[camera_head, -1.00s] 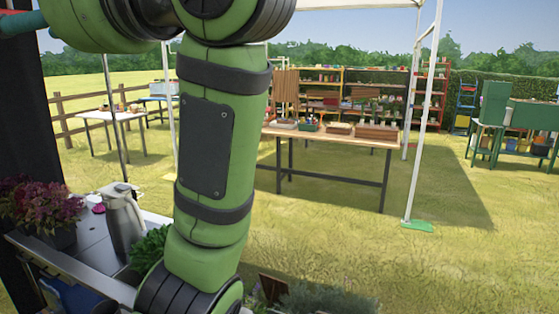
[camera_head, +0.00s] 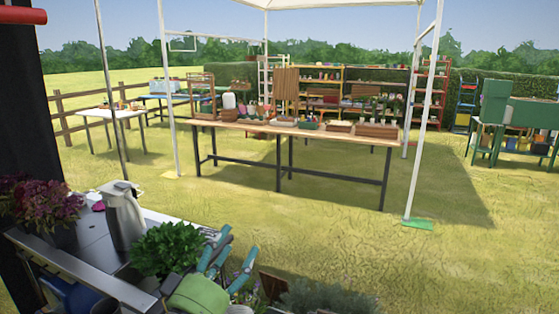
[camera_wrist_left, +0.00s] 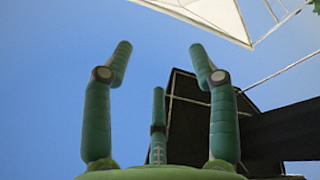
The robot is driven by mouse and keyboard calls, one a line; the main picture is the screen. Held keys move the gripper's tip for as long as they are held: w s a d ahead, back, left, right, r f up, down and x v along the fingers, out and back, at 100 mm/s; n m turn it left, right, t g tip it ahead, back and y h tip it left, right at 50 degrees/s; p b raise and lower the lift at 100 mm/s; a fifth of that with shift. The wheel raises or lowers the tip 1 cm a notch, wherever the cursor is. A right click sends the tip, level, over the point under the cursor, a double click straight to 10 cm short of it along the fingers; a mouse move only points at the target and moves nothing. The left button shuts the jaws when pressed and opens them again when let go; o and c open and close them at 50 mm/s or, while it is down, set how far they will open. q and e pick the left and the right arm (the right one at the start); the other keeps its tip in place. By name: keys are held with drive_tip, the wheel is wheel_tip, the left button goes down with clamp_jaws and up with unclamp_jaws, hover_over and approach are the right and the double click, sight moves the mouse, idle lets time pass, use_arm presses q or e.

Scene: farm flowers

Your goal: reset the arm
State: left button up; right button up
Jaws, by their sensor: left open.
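My left gripper (camera_head: 222,257) shows at the bottom of the head view, left of the middle. Its teal fingers point up from a green body (camera_head: 198,295), in front of the potted plants. In the left wrist view the fingers (camera_wrist_left: 160,50) are spread apart against blue sky, with nothing between them. The gripper is open and empty. Most of the left arm is out of the head view. My right gripper is not in view.
A leafy green plant (camera_head: 167,249), a metal jug (camera_head: 123,216) and purple flowers (camera_head: 50,203) stand at lower left, close to the gripper. A long wooden table (camera_head: 240,127) stands farther off under a white canopy (camera_head: 335,4). Open grass (camera_head: 330,235) lies between.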

use_arm(q)
drive_tip(key=s+a+f+m+g+y, duration=0.2)
drive_tip(key=s+f+g, duration=0.3)
drive_tip(key=f, duration=0.7)
drive_tip(key=s+a+f+m+g+y, duration=0.2)
drive_tip(key=s+f+g, duration=0.3)
drive_tip(key=f, duration=0.7)
drive_tip(key=s+a+f+m+g+y, duration=0.25)
drive_tip(key=s+a+f, duration=0.2)
drive_tip(key=s, duration=0.45)
drive_tip(key=s+a+f+m+g+y, duration=0.1)
drive_tip(key=s+a+f+g, duration=0.25)
drive_tip(key=s+f, duration=0.4)
drive_tip(key=s+d+f+g+b, duration=0.1)
drive_tip(key=s+f+b, duration=0.2)
drive_tip(key=f, duration=2.1)
drive_tip(key=s+a+f+g+b, duration=0.1)
drive_tip(key=s+a+f+b, duration=0.1)
drive_tip(key=s+f, duration=1.4)
drive_tip(key=shift+a+f+g, duration=0.3)
drive_tip(key=shift+a+f, duration=0.05)
